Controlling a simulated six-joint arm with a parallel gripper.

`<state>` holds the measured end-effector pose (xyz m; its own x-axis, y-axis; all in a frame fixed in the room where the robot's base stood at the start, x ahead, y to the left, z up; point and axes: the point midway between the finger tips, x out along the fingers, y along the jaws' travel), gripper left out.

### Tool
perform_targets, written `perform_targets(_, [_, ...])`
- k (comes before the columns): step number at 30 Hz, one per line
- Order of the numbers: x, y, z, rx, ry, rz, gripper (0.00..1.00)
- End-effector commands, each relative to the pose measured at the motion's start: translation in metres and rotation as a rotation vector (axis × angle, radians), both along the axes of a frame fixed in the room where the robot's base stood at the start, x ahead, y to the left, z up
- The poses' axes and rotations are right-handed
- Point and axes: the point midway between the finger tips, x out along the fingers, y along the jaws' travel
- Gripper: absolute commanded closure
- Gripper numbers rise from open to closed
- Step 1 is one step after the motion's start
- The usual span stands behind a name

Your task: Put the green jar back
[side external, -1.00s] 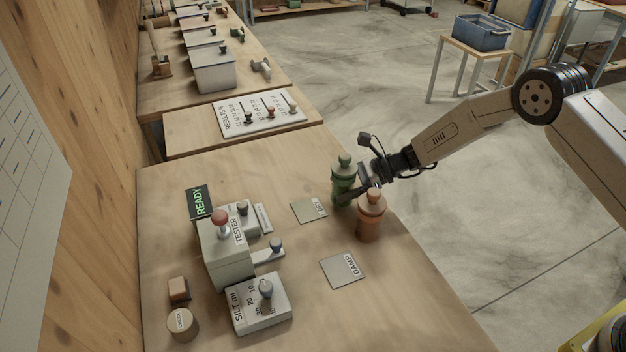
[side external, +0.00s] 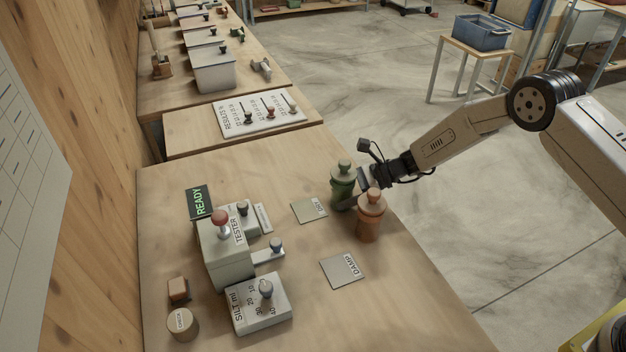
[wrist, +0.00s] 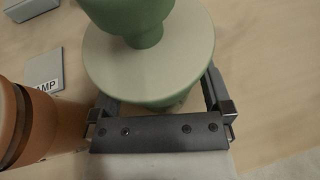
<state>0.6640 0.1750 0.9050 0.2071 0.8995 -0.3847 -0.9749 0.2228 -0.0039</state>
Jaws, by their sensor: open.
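The green jar (side external: 342,190) stands upright at the right edge of the bench, beside the orange jar (side external: 370,217). My gripper (side external: 356,190) is at its right side, open. In the wrist view, the green jar (wrist: 148,62) with its pale lid disc and knob fills the top middle. The fingers of my gripper (wrist: 160,98) reach along both sides of it, and the fingertips are hidden under the lid. The orange jar (wrist: 32,122) stands close by on the left in this view.
A blank-looking square pad with small lettering (side external: 306,212) lies left of the green jar. The DAMP pad (side external: 341,272) lies nearer the front. The tester (side external: 228,250) and SILT block (side external: 258,306) stand to the left. Bare bench lies between.

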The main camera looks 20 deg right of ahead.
Motion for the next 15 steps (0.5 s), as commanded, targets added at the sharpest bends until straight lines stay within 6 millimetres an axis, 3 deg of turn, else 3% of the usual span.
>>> perform_targets(8, [-0.003, -0.013, 0.008, 0.000, 0.000, -0.001, 0.00])
perform_targets(15, [-0.009, -0.045, 0.022, 0.001, -0.001, -0.003, 0.00])
